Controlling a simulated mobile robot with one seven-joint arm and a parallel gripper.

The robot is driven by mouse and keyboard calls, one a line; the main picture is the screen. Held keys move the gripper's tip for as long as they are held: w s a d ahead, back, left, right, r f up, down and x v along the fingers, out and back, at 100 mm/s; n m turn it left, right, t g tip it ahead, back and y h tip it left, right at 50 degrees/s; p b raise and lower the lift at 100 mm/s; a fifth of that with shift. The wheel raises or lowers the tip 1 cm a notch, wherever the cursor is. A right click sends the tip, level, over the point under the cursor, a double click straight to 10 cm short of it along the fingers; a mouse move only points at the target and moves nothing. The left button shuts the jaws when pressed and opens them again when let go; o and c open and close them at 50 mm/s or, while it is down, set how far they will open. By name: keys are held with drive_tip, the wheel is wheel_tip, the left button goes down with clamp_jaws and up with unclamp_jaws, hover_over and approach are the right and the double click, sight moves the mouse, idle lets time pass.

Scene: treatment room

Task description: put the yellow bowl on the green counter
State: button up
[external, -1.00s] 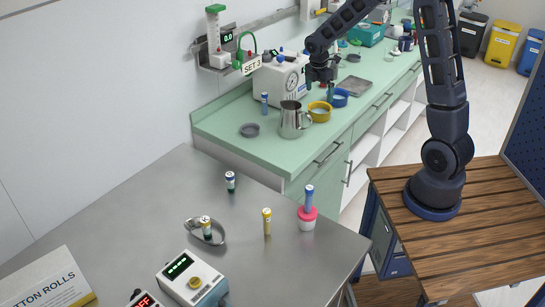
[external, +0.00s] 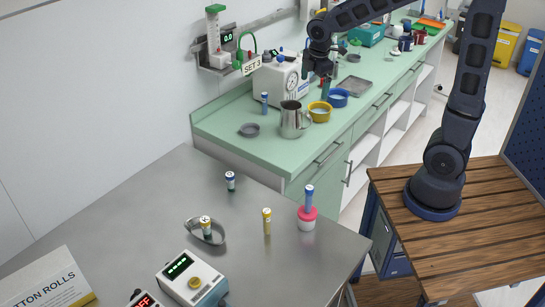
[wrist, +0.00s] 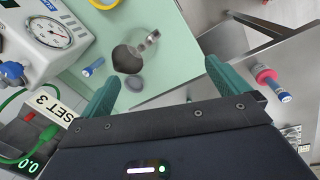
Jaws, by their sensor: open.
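The yellow bowl (external: 320,113) sits upright on the green counter (external: 225,122), beside the metal jug and the blue bowl. In the wrist view only part of a yellow rim (wrist: 104,4) shows at the top edge. My gripper (external: 317,80) is above the counter, over and behind the yellow bowl in the external view, and apart from it. Its two teal fingers stand wide apart in the wrist view (wrist: 163,80), with nothing held between them.
A metal jug (external: 294,120) stands left of the bowl, and a blue bowl (external: 339,99) is close at its right. A white gauge box (external: 281,80) stands behind. A grey dish (external: 249,130) lies near the counter's left end. A steel table (external: 120,210) is in front.

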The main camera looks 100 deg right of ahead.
drive_tip(key=a+r+m+t, duration=0.1)
drive_tip(key=a+r, duration=0.3)
drive_tip(key=a, duration=0.7)
drive_tip(key=s+a+r+m+t+y, duration=0.1)
drive_tip(key=s+a+r, duration=0.1)
drive_tip(key=s+a, duration=0.4)
drive_tip(key=s+a+r+m+t, duration=0.2)
drive_tip(key=s+a, duration=0.4)
drive_tip(key=a, duration=0.8)
drive_tip(key=shift+a+y, duration=0.4)
drive_tip(key=shift+s, duration=0.1)
